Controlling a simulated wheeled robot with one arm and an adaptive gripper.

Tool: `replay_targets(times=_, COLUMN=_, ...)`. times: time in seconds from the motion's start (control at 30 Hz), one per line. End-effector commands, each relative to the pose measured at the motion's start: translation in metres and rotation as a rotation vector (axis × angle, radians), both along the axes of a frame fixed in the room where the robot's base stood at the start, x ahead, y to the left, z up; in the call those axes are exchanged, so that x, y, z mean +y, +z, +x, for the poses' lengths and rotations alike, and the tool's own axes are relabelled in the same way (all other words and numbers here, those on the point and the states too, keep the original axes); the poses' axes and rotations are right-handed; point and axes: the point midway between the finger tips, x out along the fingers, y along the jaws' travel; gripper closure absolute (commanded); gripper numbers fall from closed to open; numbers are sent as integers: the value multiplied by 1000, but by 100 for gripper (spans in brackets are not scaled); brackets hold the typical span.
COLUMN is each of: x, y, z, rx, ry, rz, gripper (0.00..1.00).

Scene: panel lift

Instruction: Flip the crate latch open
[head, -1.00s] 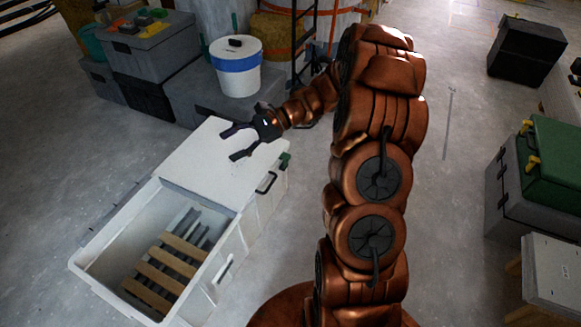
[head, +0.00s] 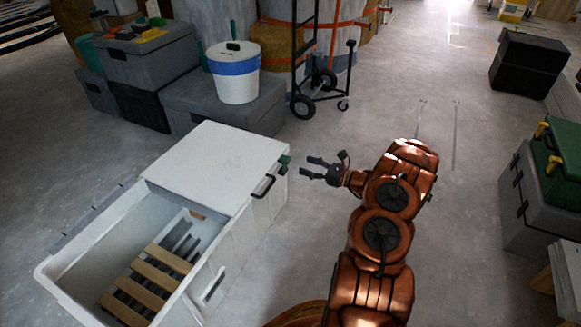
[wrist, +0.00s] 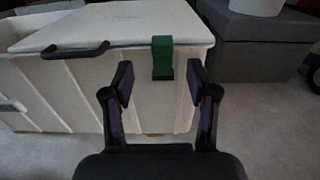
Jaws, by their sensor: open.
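The white crate (head: 238,232) stands on the floor left of my arm, with a flat white panel (head: 215,165) over its far half. A green latch (head: 284,161) sits on the crate's side near the panel's right corner. In the wrist view the green latch (wrist: 162,57) hangs over the panel's edge onto the crate wall, with a dark lower end. My gripper (head: 310,168) is open and empty, just right of the latch. In the wrist view my gripper (wrist: 160,82) has its fingers spread, with the latch between and beyond them; they look apart from it.
A black handle (wrist: 75,50) is on the crate left of the latch. Wooden slats (head: 160,275) show inside the crate's open half. Grey boxes and a white bucket (head: 235,75) stand behind it.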

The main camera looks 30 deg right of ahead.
Motion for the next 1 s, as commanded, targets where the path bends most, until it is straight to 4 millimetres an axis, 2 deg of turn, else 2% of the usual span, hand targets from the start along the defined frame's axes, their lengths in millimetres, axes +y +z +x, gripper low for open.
replay_targets(times=0.17, x=1, y=-6, z=7, rx=0, ry=-10, rz=6, gripper=42)
replay_targets(times=0.6, x=32, y=-6, z=57, rx=1, ry=-8, rz=5, gripper=42)
replay_targets(times=1.0, x=37, y=-4, z=66, rx=1, ry=-9, rz=5, gripper=42)
